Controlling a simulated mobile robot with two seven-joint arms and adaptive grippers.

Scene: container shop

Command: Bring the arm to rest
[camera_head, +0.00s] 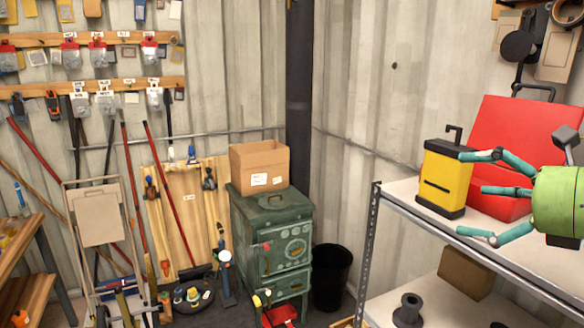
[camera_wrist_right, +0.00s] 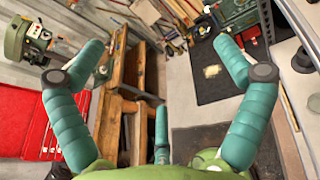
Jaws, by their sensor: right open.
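My right gripper (camera_head: 472,193) has a green palm and teal fingers. It comes in from the right edge, above the shelf, with its fingers spread wide open. In the wrist view the fingers of my right gripper (camera_wrist_right: 160,72) are apart with nothing between them. In the head view one fingertip overlaps the right edge of a yellow and black box (camera_head: 440,183); I cannot tell whether it touches. My left gripper is not in view.
The metal shelf (camera_head: 400,194) holds the yellow box and an open red case (camera_head: 520,135). A dark spool (camera_head: 408,308) stands on its lower level. A green stove (camera_head: 275,225) with a cardboard box (camera_head: 260,163) on top and a black bin (camera_head: 332,275) stand left of the shelf.

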